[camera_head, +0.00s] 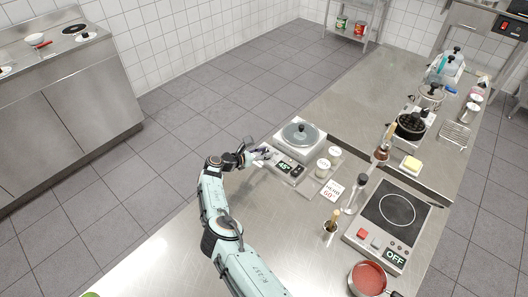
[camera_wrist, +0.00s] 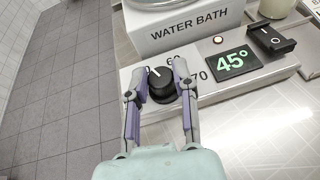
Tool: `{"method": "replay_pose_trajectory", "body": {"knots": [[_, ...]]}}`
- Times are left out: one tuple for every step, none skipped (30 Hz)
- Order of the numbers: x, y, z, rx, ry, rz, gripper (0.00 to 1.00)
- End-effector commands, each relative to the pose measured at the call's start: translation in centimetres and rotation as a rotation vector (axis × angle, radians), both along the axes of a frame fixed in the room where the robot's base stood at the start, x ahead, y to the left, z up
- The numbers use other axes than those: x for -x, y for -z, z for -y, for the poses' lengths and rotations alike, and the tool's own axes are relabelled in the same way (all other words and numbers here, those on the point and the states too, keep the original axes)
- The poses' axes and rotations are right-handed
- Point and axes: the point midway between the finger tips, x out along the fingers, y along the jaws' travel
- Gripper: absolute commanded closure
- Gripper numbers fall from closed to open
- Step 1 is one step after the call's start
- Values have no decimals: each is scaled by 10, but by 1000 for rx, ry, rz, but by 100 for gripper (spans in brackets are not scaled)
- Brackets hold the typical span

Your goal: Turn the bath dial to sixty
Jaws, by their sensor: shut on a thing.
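The black bath dial (camera_wrist: 162,88) is on the front panel of the white water bath (camera_wrist: 185,36), and its white pointer mark is turned up and left. A "60" shows above the dial, partly hidden by a finger, and a "70" to its right. The green display (camera_wrist: 232,60) reads 45°. My gripper (camera_wrist: 160,74) is shut on the dial, one finger on each side. In the head view, my gripper (camera_head: 263,153) is at the left end of the panel; the dial there is too small to make out. The bath (camera_head: 297,149) has a grey lid.
A black switch (camera_wrist: 271,40) and a small lit lamp are right of the dial. In the head view, a card (camera_head: 331,189) reading 60, pale jars (camera_head: 322,168), a hob (camera_head: 392,214) showing OFF and a red-filled pan (camera_head: 369,278) stand to the right.

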Motion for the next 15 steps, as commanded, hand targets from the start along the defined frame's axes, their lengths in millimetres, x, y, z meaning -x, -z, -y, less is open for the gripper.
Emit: {"method": "replay_pose_trajectory", "body": {"knots": [[-1,0,1,0,-2,1,100],[-1,0,1,0,-2,1,100],[-1,0,1,0,-2,1,100],[-1,0,1,0,-2,1,100],[-1,0,1,-1,-3,1,100],[-1,0,1,-1,-3,1,100],[-1,0,1,-1,-3,1,100],[-1,0,1,-1,-3,1,100],[-1,0,1,-1,-3,1,68],[-1,0,1,0,-2,1,58],[-1,0,1,0,-2,1,49],[-1,0,1,0,-2,1,47],[-1,0,1,0,-2,1,47],[-1,0,1,0,-2,1,47],[-1,0,1,0,-2,1,47]]}}
